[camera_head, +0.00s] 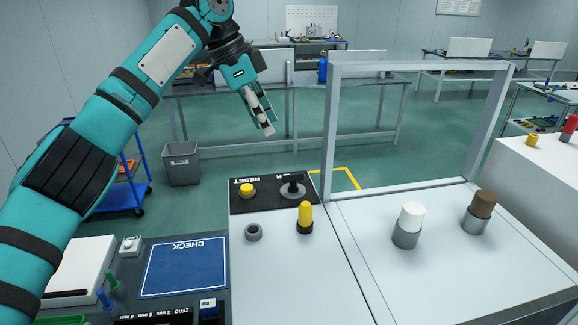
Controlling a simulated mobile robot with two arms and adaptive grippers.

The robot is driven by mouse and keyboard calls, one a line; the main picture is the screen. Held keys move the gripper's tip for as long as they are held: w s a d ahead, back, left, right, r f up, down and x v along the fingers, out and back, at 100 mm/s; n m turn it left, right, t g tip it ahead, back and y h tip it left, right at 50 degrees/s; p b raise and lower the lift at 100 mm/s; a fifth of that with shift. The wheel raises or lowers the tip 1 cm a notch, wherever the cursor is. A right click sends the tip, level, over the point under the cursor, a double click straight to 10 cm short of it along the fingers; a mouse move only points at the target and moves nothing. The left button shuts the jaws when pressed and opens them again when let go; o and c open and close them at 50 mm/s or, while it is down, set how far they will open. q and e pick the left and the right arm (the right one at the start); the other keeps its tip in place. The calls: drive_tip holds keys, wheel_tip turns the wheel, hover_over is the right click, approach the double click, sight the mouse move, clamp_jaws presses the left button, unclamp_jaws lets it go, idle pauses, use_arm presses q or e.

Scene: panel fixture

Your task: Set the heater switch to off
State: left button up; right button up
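No switch with a readable heater label shows. A black panel (262,207) on the near table carries a black selector knob (292,188) on a grey round base, with a partly readable upside-down label. A yellow button (246,190) labelled RESET sits left of it. I cannot tell whether the knob is the heater switch, or its setting. My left gripper (266,130) hangs in the air above and behind the panel, pointing down, touching nothing. Its fingers are seen edge-on, so I cannot tell whether they are open. My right gripper is out of view.
A yellow peg (305,216) and a grey ring (253,232) stand in front of the panel. A grey frame (330,130) rises right of it. White (411,219) and brown (482,206) cylinders stand in grey holders. A blue CHECK mat (185,270) lies left.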

sight(292, 174)
use_arm(q)
drive_tip(key=p+x, duration=0.3)
drive_tip(key=x, duration=0.8)
drive_tip(key=shift+w+d+f, duration=0.15)
drive_tip(key=shift+f, duration=0.2)
drive_tip(key=shift+p+x, duration=0.4)
drive_tip(key=shift+x, duration=0.45)
drive_tip(key=shift+f, duration=0.1)
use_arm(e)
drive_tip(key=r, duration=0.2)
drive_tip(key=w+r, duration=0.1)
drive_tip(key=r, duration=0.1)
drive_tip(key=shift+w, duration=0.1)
use_arm(q)
drive_tip(key=shift+c, duration=0.3)
clamp_jaws()
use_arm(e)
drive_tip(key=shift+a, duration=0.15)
